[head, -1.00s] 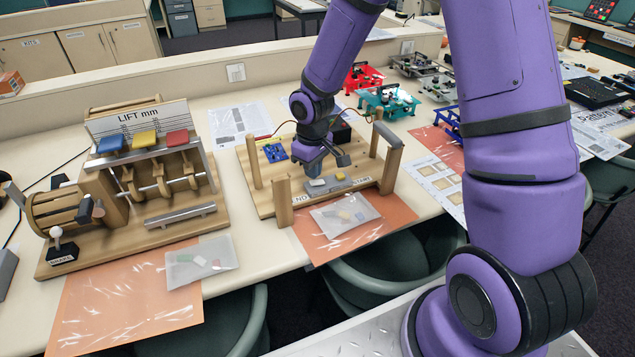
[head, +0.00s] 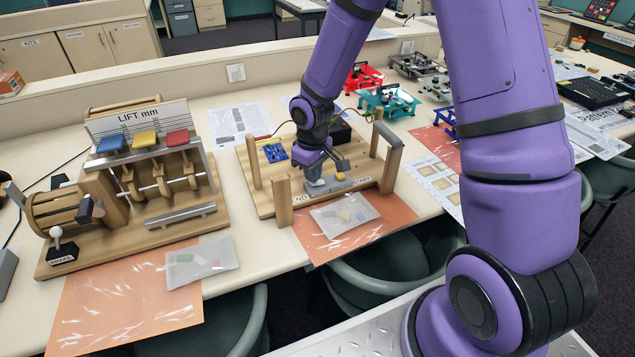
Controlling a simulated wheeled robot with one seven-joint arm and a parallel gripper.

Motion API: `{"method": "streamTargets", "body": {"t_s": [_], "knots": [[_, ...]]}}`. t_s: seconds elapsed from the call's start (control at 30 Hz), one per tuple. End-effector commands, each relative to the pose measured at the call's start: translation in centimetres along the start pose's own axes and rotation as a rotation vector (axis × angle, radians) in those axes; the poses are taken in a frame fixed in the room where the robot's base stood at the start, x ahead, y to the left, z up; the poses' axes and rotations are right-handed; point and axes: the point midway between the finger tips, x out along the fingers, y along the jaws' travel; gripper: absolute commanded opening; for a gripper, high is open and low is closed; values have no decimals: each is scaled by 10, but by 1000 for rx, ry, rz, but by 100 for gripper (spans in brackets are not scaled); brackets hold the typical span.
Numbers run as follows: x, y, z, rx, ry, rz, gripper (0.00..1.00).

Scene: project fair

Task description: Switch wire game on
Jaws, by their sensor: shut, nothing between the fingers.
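The wire game is a wooden board (head: 262,203) with upright wooden posts, a blue circuit board (head: 275,152), a black box (head: 340,132) and a red wire. A grey switch block (head: 345,184) sits near its front edge, behind a partly covered label strip. A small pale part shows on the block's left end, and a yellowish part on its right. My gripper (head: 314,178) is shut and empty. It points down at the left end of the grey block; I cannot tell whether it touches. The gripper hides part of the block, so the switch's position is unclear.
A wooden lift machine (head: 150,235) with coloured blocks stands to the left. A clear bag (head: 343,214) lies on an orange sheet in front of the game. Posts (head: 392,165) rise right of my gripper. Red and teal frames (head: 388,101) stand behind.

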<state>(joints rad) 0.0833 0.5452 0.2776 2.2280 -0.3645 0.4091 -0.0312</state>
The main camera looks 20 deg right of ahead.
Motion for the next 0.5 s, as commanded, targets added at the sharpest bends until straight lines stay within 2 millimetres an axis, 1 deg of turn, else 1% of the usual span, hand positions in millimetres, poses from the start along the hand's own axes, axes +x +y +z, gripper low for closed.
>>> {"method": "streamTargets", "body": {"t_s": [0.5], "knots": [[7,0,0,0,-2,0,0]]}}
